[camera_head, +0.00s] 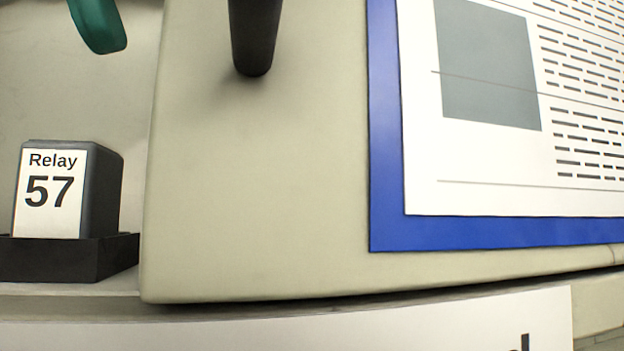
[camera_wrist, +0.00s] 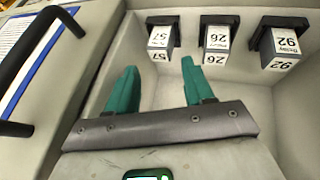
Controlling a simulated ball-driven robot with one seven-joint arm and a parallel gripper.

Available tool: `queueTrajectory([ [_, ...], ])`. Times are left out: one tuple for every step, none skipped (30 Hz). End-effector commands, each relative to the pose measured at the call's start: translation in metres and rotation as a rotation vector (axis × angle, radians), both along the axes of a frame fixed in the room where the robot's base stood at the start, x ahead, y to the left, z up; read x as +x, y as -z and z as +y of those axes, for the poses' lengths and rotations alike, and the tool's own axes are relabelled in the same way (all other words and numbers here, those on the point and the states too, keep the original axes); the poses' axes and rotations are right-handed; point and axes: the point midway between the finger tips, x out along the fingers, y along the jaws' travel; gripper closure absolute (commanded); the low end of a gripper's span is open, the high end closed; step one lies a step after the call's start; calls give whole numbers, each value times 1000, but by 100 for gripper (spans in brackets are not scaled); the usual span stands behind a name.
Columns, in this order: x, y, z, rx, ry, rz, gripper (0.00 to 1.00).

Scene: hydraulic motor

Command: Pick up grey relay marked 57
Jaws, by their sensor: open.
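The grey relay marked 57 (camera_head: 102,190) stands upright in a black socket (camera_head: 70,262) at the left of the head view, its white label facing out. It also shows at the top of the wrist view (camera_wrist: 160,40), label upside down. My gripper (camera_wrist: 160,66) is open and empty, its two green fingers spread apart and pointing toward relay 57. Relay 57 appears beyond the gap between the fingertips, apart from them. In the head view only part of one green finger shows, above the relay with clear space between.
Relay 26 (camera_wrist: 217,40) and relay 92 (camera_wrist: 284,45) sit in a row with relay 57. A beige panel (camera_head: 250,190) stands right of relay 57, with a black handle (camera_head: 253,45) and a blue-bordered sheet (camera_head: 385,180). The handle also shows at the left of the wrist view (camera_wrist: 30,40).

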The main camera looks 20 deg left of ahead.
Motion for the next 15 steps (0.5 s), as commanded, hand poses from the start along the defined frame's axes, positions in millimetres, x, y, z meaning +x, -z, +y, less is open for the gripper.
queueTrajectory([
  [2,3,0,1,2,-1,48],
  [2,3,0,1,1,-1,48],
  [3,5,0,0,0,-1,48],
  [4,6,0,0,-1,-1,48],
  [5,9,0,0,-1,1,48],
  [7,13,1,-1,-1,0,48],
  [9,16,1,0,-1,-1,48],
  [11,20,1,0,-1,1,48],
  [13,26,2,0,-1,1,48],
  [15,30,2,-1,-1,0,48],
  [18,34,2,0,0,0,48],
  [21,38,2,-1,0,-1,48],
  [22,41,2,-1,0,-1,48],
  [24,44,2,-1,0,-1,48],
  [25,46,1,0,0,-1,48],
])
